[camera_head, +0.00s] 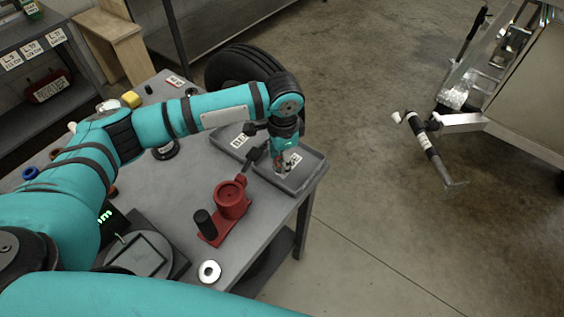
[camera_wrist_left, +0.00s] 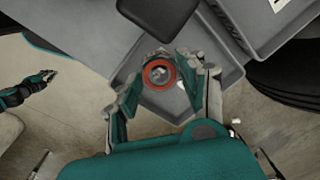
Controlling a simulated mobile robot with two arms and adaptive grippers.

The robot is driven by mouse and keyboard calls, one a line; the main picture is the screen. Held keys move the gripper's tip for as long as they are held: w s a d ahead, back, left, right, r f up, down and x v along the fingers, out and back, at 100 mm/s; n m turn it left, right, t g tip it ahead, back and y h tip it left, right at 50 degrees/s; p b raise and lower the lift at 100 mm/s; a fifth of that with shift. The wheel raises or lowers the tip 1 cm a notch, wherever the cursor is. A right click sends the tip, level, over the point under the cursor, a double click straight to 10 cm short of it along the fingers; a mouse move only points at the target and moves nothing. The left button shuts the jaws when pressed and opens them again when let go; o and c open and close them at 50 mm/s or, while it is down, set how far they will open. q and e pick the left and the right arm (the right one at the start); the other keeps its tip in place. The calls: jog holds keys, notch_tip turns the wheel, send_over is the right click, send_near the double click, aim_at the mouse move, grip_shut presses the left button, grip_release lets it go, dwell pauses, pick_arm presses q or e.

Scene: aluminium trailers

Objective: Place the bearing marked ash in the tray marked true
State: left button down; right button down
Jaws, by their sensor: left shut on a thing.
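My left gripper (camera_head: 281,165) reaches down into the grey tray (camera_head: 315,172) at the table's right corner. It is shut on a bearing with a red ring (camera_wrist_left: 159,74), seen between the fingers in the left wrist view (camera_wrist_left: 160,85). The bearing is low over or on the tray floor; I cannot tell which. Its marking is not readable. The tray's label (camera_head: 294,159) is partly hidden and unreadable. A second labelled tray (camera_head: 228,131) adjoins it on the left. In the left wrist view, what looks like my right gripper (camera_wrist_left: 40,80) is far off at the left, too small to judge.
A red fixture with a black handle (camera_head: 231,200) stands left of the tray. A silver ring (camera_head: 209,271) lies at the table's front edge. A dark scale-like device (camera_head: 140,255) and a black round part (camera_head: 166,150) are farther left. A tyre (camera_head: 240,66) stands behind the table.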

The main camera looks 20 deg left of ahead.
pick_arm(q)
notch_tip(320, 180, down, 2)
jog(key=shift+w+f+p, duration=0.1)
jog(key=shift+f+p, duration=0.1)
jog(key=shift+p, duration=0.2)
jog(key=shift+f, duration=0.55)
jog(key=c, duration=0.7)
grip_release()
jog(key=shift+f, duration=0.1)
jog(key=r, duration=0.4)
jog(key=r+b, duration=0.1)
jog(key=r, duration=0.7)
jog(key=shift+s+d+r+b, duration=0.15)
jog(key=shift+s+b, duration=0.1)
jog(key=shift+b, duration=0.1)
